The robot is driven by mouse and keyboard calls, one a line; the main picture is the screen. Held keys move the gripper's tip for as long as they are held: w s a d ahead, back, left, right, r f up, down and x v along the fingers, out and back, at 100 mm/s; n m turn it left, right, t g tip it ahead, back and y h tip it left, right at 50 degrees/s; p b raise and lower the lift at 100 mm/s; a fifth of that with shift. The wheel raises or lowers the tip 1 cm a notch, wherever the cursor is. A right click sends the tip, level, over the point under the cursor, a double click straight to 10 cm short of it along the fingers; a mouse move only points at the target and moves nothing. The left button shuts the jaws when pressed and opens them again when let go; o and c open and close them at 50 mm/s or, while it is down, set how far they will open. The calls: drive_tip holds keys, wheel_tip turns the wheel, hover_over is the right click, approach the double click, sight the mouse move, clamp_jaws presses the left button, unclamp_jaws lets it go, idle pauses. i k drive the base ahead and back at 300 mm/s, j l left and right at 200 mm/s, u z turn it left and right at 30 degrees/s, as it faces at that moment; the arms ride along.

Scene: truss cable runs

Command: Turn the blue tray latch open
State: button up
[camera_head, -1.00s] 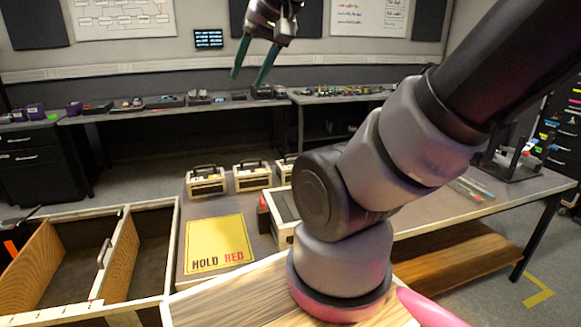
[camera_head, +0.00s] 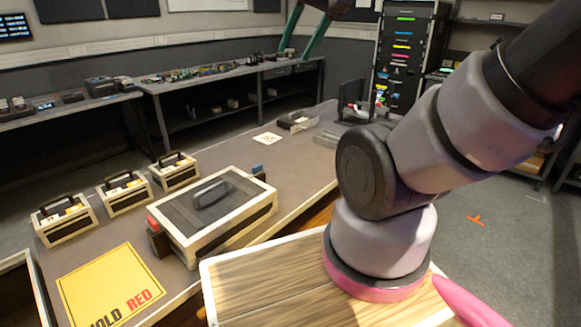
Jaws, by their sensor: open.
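A cream case-like tray (camera_head: 178,249) with a dark lid and a grey handle (camera_head: 211,193) lies closed on the workbench, left of my arm. A small blue latch (camera_head: 258,171) sits at its far right end. A red latch (camera_head: 152,222) sits on a dark block at its near left end. How far the blue latch is turned is too small to tell. My gripper (camera_head: 296,54) shows at the top edge, with two green fingers apart and empty. It is raised, well clear of the tray and latch. Its upper part is cut off by the frame.
Several small cream boxes with black handles (camera_head: 123,192) stand left of the tray. A yellow sign reading "HOLD RED" (camera_head: 105,285) lies in front of them. A white card (camera_head: 267,139) and dark equipment (camera_head: 352,105) are farther back. The bench between the tray and card is clear.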

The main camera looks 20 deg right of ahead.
sight(256, 169)
drive_tip(key=i+l, duration=0.2)
drive_tip(key=l, duration=0.2)
drive_tip(key=i+l, duration=0.2)
drive_tip(key=l, duration=0.15)
drive_tip(key=i+l, duration=0.2)
drive_tip(key=l, duration=0.2)
drive_tip(key=i+l, duration=0.2)
drive_tip(key=l, duration=0.15)
